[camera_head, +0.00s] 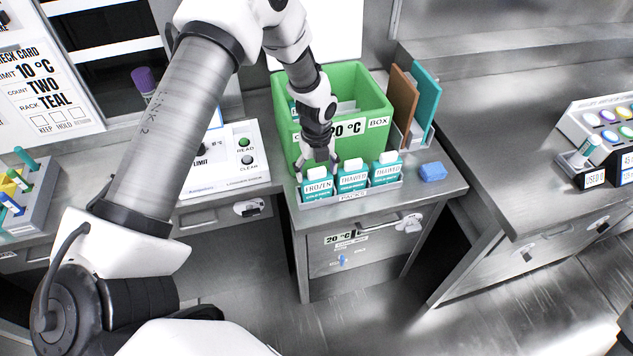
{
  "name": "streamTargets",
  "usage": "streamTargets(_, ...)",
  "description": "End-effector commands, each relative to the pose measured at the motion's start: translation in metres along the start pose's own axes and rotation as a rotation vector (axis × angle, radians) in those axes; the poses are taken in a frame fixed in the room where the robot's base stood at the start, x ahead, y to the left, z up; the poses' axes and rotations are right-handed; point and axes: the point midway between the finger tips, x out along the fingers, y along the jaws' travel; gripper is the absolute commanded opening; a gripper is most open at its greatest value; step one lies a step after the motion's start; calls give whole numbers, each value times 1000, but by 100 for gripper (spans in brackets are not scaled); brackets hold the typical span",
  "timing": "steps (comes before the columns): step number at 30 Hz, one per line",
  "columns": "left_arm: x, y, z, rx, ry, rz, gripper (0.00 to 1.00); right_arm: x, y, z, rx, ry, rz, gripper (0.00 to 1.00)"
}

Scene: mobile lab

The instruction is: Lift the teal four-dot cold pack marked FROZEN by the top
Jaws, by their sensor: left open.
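The teal pack marked FROZEN (318,194) stands upright at the left end of a grey rack labelled PACKS (352,197). Its white top is level with my fingertips; any dots on it are too small to make out. Two teal packs marked THAWED, a middle one (352,182) and a right one (385,175), stand beside it in the same rack. My left gripper (317,174) points down over the FROZEN pack, open, with one finger on each side of its top. I cannot tell whether the fingers touch it.
A green box (350,82) labelled 20 °C stands right behind the rack. Brown and teal panels (424,95) stand to its right. A blue block (433,172) lies right of the rack. A white device with READ and CLEAR buttons (228,170) stands to the left.

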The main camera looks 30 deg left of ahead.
Motion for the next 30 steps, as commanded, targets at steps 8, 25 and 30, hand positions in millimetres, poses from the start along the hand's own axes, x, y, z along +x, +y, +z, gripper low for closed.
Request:
streamTargets(8,0,0,0,-1,0,0,1,1,0,0,0,0,0,40)
streamTargets(25,-27,-1,0,-2,-2,-4,0,9,0,0,0,0,0,40)
streamTargets(30,-67,-1,1,-2,-4,-5,0,18,0,0,0,0,0,40)
